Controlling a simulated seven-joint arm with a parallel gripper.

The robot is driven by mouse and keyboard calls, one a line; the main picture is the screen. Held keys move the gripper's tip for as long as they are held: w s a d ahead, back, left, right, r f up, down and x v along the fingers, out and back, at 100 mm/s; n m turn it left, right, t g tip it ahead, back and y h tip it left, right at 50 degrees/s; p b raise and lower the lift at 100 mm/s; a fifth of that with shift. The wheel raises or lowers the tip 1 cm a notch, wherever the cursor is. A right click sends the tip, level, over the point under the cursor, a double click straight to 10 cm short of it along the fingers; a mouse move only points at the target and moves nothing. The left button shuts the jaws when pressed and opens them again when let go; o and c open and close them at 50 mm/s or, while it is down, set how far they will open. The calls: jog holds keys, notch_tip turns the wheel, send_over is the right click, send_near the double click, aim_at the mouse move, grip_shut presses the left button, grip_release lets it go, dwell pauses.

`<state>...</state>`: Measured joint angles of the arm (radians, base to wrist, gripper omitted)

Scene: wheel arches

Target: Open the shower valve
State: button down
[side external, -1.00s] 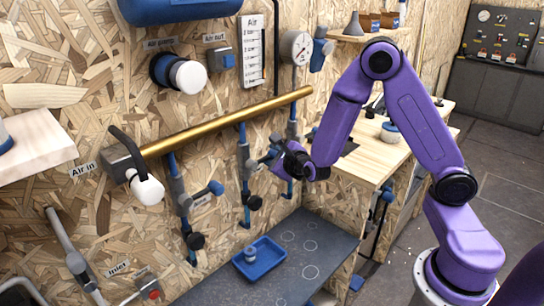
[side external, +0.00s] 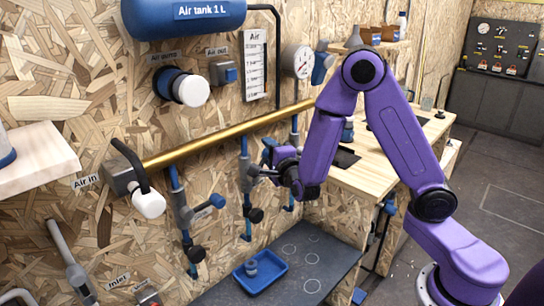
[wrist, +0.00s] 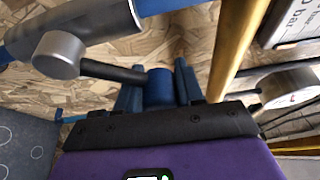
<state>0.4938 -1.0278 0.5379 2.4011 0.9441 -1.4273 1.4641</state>
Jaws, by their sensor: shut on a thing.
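In the side view, my gripper (side external: 266,170) is at the middle one of the blue vertical pipes below the brass pipe. The wrist view shows my gripper's blue fingers (wrist: 158,90) on either side of a blue handle end (wrist: 160,82), shut on it. A dark lever rod runs from this handle end to a grey round valve hub (wrist: 58,55) on a blue pipe (wrist: 95,22). In the side view the middle valve's grey body (side external: 247,167) shows, while its handle is largely hidden by the gripper. I see no readable shower label.
The brass pipe (side external: 225,133) runs just above my gripper. A left valve with a blue handle (side external: 217,201) stands beside. A blue tray (side external: 262,277) is on the dark bench below. A gauge (side external: 298,55) and wooden worktop (side external: 392,140) lie to the right.

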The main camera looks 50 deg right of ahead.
jog(key=a+n, duration=0.1)
jog(key=a+r+n+t, duration=0.1)
jog(key=n, duration=0.1)
jog(key=shift+w+a+r, duration=0.1)
jog(key=shift+a+r, duration=0.15)
jog(key=shift+r, duration=0.05)
jog(key=shift+a+r+n+t, duration=0.25)
jog(key=shift+a+n+t, duration=0.4)
jog(key=shift+n, duration=0.65)
jog(key=shift+a, duration=0.1)
jog(key=c, duration=0.8)
grip_release()
jog(key=shift+o, duration=0.2)
jog(key=shift+d, duration=0.25)
